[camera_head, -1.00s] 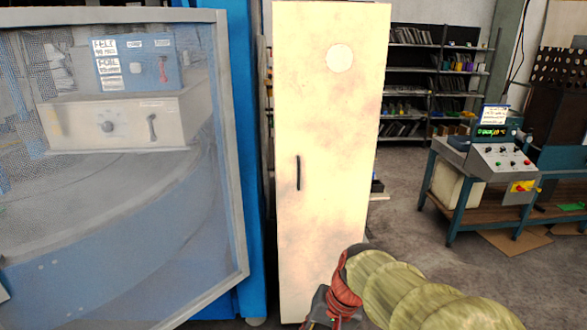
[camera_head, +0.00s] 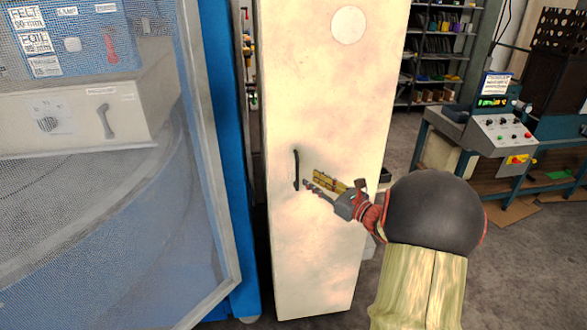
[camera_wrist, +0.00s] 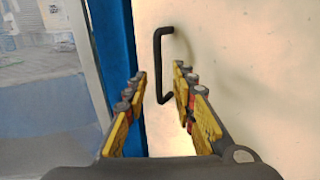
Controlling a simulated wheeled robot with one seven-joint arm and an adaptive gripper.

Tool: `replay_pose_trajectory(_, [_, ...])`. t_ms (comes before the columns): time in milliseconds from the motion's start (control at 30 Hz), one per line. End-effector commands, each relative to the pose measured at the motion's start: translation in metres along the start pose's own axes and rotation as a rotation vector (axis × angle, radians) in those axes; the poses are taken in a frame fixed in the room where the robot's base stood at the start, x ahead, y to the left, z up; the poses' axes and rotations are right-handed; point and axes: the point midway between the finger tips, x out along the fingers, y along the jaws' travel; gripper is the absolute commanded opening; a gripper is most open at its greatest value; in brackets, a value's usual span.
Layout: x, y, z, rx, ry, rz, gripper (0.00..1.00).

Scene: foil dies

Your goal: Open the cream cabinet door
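The cream cabinet door (camera_head: 325,90) is a tall panel in the middle of the head view, with a pale round disc near its top. It looks shut. Its black bar handle (camera_head: 296,170) stands upright near the left edge. My gripper (camera_head: 308,182) is just right of the handle in the head view. In the wrist view my gripper (camera_wrist: 160,80) is open, with its yellow-padded fingers apart. The handle (camera_wrist: 159,65) shows between and beyond the fingertips there. I see no contact with the handle, and the exact gap is hard to judge.
A grey-framed mesh guard (camera_head: 205,150) on a blue machine stands close left of the cabinet. A control console (camera_head: 500,135) on a bench is at the right. Shelves (camera_head: 440,50) stand behind. Grey floor (camera_head: 510,270) is clear at the right front.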

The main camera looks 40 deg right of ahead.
Motion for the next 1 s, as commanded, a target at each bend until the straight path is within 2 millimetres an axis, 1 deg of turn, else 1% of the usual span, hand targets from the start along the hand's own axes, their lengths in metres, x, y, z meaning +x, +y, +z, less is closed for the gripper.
replay_pose_trajectory(167, [0.015,0.002,-0.002,0.014,0.002,0.006,0.26])
replay_pose_trajectory(400, [0.052,0.003,-0.003,0.013,0.002,0.007,0.26])
replay_pose_trajectory(600, [0.073,0.002,-0.001,0.011,0.003,0.006,0.26])
replay_pose_trajectory(733, [0.078,0.002,-0.001,0.012,0.004,0.005,0.26])
replay_pose_trajectory(967, [0.078,0.002,-0.001,0.012,0.004,0.005,0.26])
replay_pose_trajectory(1000, [0.078,0.002,-0.001,0.012,0.004,0.005,0.24])
